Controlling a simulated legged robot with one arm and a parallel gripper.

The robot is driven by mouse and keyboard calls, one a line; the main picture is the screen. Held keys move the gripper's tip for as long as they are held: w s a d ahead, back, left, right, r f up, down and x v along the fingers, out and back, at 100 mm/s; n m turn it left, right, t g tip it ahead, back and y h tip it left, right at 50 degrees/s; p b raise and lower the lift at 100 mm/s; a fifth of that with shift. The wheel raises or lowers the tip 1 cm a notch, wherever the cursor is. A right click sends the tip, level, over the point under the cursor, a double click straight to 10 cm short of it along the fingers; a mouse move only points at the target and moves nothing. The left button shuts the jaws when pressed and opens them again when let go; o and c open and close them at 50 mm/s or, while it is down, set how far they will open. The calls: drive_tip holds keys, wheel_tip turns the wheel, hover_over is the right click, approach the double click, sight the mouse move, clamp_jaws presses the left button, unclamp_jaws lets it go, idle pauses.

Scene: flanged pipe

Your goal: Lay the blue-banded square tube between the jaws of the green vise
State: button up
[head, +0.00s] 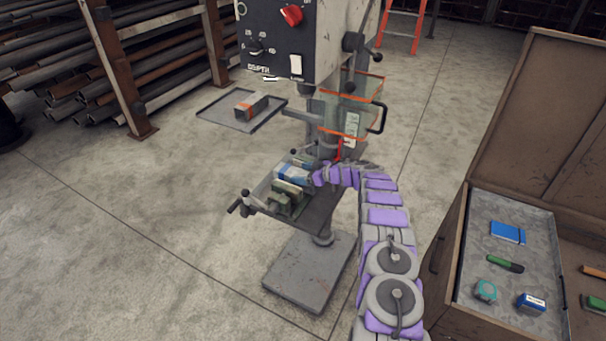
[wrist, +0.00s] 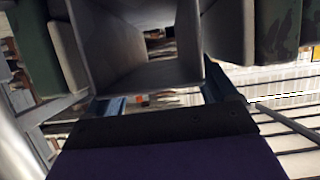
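The green vise (head: 283,204) stands on the drill press table, its handle toward the left. The blue-banded square tube (head: 292,174) shows at the vise, directly behind the near jaw. My gripper (head: 314,178) is at the tube's right end. In the wrist view, the hollow open end of the square tube (wrist: 147,72) fills the middle, with grey-faced green jaws (wrist: 277,35) on either side. It appears to lie between the jaws; contact beneath is hidden. My gripper's two bluish fingers (wrist: 160,98) reach toward the tube; whether they press on it is unclear.
The drill press head (head: 287,45) hangs above and behind the vise. A transparent guard (head: 350,108) stands near my arm. An orange-banded block (head: 251,105) sits on a side tray (head: 222,108). An open wooden chest (head: 455,250) stands at right. The floor at left is clear.

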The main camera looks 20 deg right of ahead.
drive_tip(key=shift+o, duration=0.9)
drive_tip(key=shift+d+f, duration=0.1)
drive_tip(key=shift+d, duration=0.1)
drive_tip(key=p+v, duration=0.3)
drive_tip(key=v, duration=1.4)
drive_tip(key=shift+p, duration=0.3)
drive_tip(key=shift+d, duration=0.1)
drive_tip(key=shift+s, duration=0.15)
